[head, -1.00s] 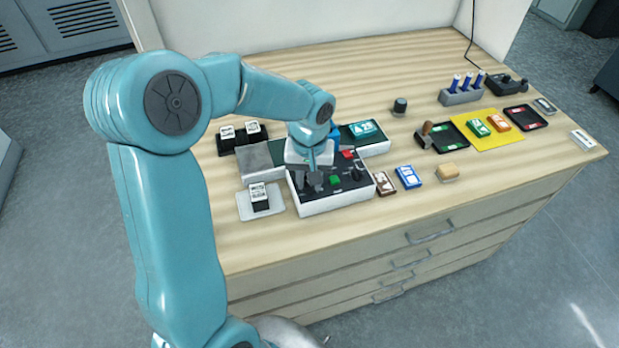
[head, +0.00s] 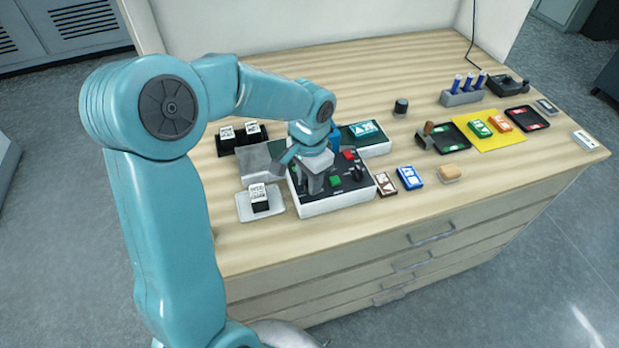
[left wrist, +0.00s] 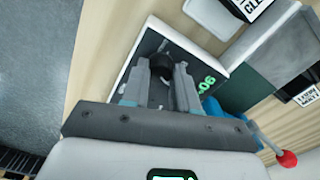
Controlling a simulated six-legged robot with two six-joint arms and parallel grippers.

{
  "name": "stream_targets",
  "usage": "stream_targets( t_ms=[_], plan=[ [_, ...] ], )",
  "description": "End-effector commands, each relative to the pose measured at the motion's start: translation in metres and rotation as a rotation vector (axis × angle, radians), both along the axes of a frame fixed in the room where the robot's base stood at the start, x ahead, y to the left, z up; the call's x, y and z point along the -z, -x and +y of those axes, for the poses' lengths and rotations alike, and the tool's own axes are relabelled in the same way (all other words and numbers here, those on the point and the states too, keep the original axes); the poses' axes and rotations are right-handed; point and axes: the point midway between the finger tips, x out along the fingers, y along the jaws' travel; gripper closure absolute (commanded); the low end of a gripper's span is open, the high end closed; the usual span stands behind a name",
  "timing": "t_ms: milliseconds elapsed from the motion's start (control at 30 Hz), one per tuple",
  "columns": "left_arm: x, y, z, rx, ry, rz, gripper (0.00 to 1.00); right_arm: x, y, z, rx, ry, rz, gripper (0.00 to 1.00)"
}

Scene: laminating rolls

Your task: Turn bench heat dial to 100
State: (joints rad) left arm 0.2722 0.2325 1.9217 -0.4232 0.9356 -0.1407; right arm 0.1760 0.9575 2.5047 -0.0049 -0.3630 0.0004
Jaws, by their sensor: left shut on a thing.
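The bench heat control box (head: 338,204) is a white box with a dark top, near the front left of the bench; it also shows in the left wrist view (left wrist: 146,46). My left gripper (head: 316,188) is over the left part of the panel. In the left wrist view its fingers (left wrist: 160,80) are shut on a black dial (left wrist: 160,63). Green digits (left wrist: 207,82) beside them end in 06; a finger may hide part. The head view hides the held dial.
A white tray with a black block (head: 260,198) stands just left of the box. Brown (head: 385,184) and blue (head: 410,178) packs lie close at its right. A yellow mat (head: 490,140) is farther right. The bench middle behind the packs is mostly clear.

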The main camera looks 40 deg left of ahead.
Motion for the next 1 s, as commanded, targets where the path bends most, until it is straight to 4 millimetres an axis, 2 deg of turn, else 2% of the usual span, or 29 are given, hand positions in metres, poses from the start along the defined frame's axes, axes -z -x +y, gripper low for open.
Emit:
stream_targets(
  t_ms=[300, 767, 800, 867, 900, 1000],
  plan=[
    [-0.0013, -0.0020, 0.0004, 0.091, -0.001, -0.008, 1.00, 0.0001, 0.0000, 0.0000, 0.000, 0.000, 0.000, 1.00],
    [-0.0014, -0.0021, 0.0003, 0.103, -0.001, -0.009, 1.00, 0.0000, 0.0000, 0.0000, 0.000, 0.000, 0.000, 1.00],
    [-0.0014, -0.0021, 0.0003, 0.103, -0.001, -0.009, 0.68, 0.0000, 0.0000, 0.0000, 0.000, 0.000, 0.000, 1.00],
    [-0.0013, -0.0018, 0.0003, 0.103, -0.001, -0.008, 0.49, 0.0000, 0.0000, 0.0000, 0.000, 0.000, 0.000, 1.00],
    [-0.0012, -0.0016, 0.0002, 0.103, -0.001, -0.007, 0.46, 0.0000, 0.0000, 0.0000, 0.000, 0.000, 0.000, 1.00],
    [-0.0009, -0.0012, 0.0002, 0.103, 0.000, -0.005, 0.46, 0.0001, 0.0000, 0.0000, 0.000, 0.000, 0.000, 1.00]
  ],
)
